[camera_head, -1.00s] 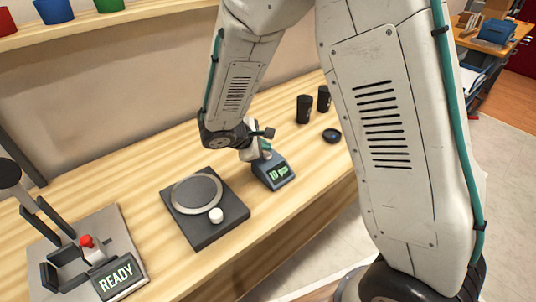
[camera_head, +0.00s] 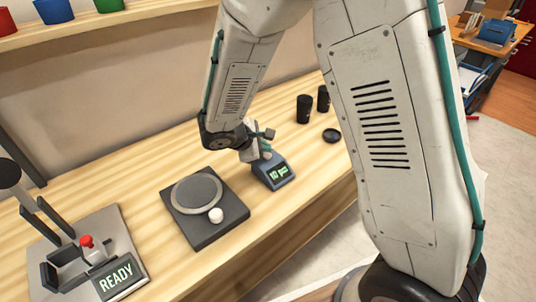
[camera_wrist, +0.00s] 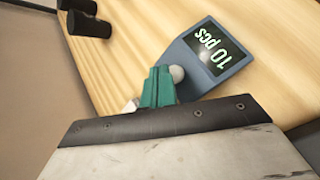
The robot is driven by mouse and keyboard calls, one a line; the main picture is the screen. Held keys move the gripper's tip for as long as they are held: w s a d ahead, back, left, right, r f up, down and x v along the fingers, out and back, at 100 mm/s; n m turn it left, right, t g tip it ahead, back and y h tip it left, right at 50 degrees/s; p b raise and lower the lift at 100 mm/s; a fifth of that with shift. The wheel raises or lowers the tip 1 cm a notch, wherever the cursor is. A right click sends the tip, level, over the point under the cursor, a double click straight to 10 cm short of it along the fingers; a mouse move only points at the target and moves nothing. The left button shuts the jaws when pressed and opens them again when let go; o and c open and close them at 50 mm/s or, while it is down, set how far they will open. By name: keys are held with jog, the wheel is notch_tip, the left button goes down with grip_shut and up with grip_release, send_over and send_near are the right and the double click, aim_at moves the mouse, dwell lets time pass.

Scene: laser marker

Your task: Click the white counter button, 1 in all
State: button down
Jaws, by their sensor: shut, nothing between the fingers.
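The counter (camera_head: 272,172) is a small blue-grey box on the wooden table, and its display reads "10 pcs". It also shows in the wrist view (camera_wrist: 203,75), where its white round button (camera_wrist: 177,73) is beside my fingertips. My gripper (camera_wrist: 160,73) has teal fingers, shut and empty, and they partly overlap the button's near side. I cannot tell whether they touch it. In the head view my gripper (camera_head: 264,152) is just above the back of the counter, and the button is not clearly seen there.
A dark square device (camera_head: 205,225) with a round plate and white knob (camera_head: 216,215) stands left of the counter. Further left is a grey machine (camera_head: 85,262) with a red button and "READY" screen. Black cups (camera_head: 304,108) and a small dark dish (camera_head: 331,136) stand at the back right.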

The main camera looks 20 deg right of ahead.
aim_at(265, 156)
jog(key=shift+f, duration=0.25)
jog(key=shift+f, duration=0.5)
dwell(0.7)
jog(key=shift+r, duration=0.9)
jog(key=shift+r, duration=0.15)
jog(key=shift+r, duration=2.4)
